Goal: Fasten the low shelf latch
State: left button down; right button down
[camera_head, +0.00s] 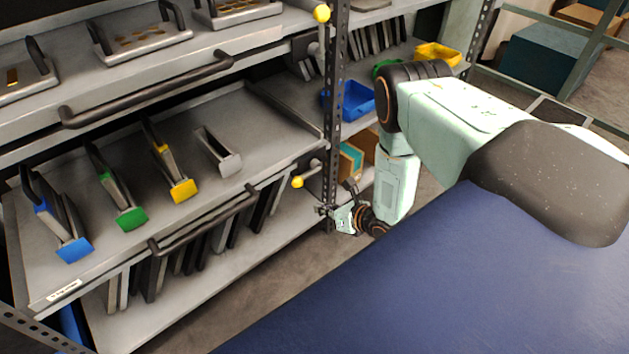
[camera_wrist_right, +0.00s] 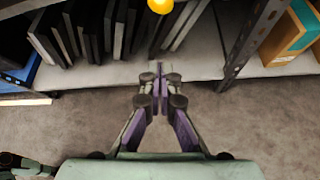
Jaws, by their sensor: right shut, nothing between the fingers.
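The low shelf latch (camera_head: 297,182) shows a yellow ball knob on a short lever near the upright post, at the right end of the lower pull-out shelf (camera_head: 258,105). In the right wrist view, a yellow knob (camera_wrist_right: 160,5) is cut by the top edge, beyond the fingertips. My right gripper (camera_head: 322,211) is small in the head view, below and to the right of the low knob, by the post. In the wrist view its fingers (camera_wrist_right: 160,75) are shut with nothing between them, apart from the knob. My left gripper is not in view.
A perforated post (camera_head: 334,95) stands beside the latch. A second yellow knob (camera_head: 321,13) is higher up. A dark handle bar (camera_head: 205,220) runs along the lower shelf front. Dies with blue, green and yellow ends lie on that shelf. Bare floor (camera_head: 290,262) lies in front.

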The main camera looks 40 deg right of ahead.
aim_at(307, 176)
jog(key=b+x, duration=0.5)
jog(key=x, duration=0.4)
jog(key=shift+w+d+r+b, duration=0.15)
jog(key=shift+w+r, duration=0.05)
jog(key=shift+r, duration=0.7)
jog(key=shift+w+d+r+b, duration=0.1)
jog(key=shift+w+r+b, duration=0.1)
jog(key=shift+r, duration=0.75)
jog(key=shift+r, duration=0.15)
jog(key=shift+r+m+y+p, duration=0.1)
jog(key=shift+m+y+p, duration=0.3)
jog(key=shift+p, duration=0.1)
